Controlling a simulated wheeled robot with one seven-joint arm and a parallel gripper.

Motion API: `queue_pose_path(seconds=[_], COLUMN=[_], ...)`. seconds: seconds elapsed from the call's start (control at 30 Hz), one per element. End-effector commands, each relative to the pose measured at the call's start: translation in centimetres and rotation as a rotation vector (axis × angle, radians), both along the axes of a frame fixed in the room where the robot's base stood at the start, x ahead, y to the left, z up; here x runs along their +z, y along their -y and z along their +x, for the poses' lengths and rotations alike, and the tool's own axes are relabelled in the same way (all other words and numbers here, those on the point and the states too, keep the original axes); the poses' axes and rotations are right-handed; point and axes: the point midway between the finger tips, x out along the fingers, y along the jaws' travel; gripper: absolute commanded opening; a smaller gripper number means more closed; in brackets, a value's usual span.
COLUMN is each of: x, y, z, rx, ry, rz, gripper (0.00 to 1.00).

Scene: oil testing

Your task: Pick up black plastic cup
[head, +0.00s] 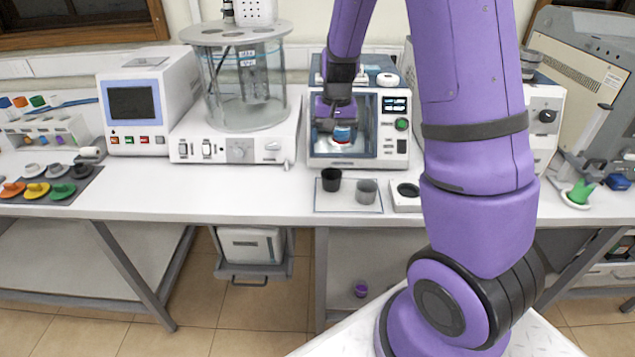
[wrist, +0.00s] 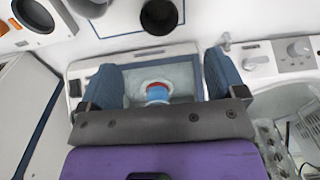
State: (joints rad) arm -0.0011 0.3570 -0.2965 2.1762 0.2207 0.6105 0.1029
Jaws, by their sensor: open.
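The black plastic cup (head: 331,180) stands upright on a thin clear tray (head: 348,210) at the front of the table. It also shows at the top of the wrist view (wrist: 159,16), open end up. A grey translucent cup (head: 366,192) stands to its right on the same tray; part of it shows in the wrist view (wrist: 90,7). My gripper (head: 336,119) is above and behind the black cup, by the window of a white device. Its blue fingers (wrist: 161,80) are spread wide in the wrist view, with nothing held. The cup lies beyond the fingertips, apart from them.
The white device (head: 357,163) behind the cups has a red and blue item (head: 344,134) inside. A glass bath unit (head: 238,150) stands to its left. A white block with a dark round opening (head: 407,190) is right of the tray. The table left of the tray is clear.

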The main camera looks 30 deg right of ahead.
Motion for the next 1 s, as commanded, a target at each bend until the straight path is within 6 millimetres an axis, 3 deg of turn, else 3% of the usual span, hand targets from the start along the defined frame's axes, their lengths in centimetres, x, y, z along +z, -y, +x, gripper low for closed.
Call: queue_pose_path(seconds=[0.1, 0.23, 0.53, 0.83, 1.0], x=[-1.9, -2.9, -7.0, -9.1, -11.5], y=[0.9, 1.2, 1.3, 1.3, 1.5], z=[0.5, 0.7, 0.7, 0.5, -0.1], rx=[-0.025, -0.035, -0.036, -0.035, -0.037], ry=[-0.022, -0.030, -0.033, -0.031, -0.033], rz=[-0.011, -0.016, -0.015, -0.015, -0.015], gripper=[0.89, 0.89, 0.89, 0.89, 0.89])
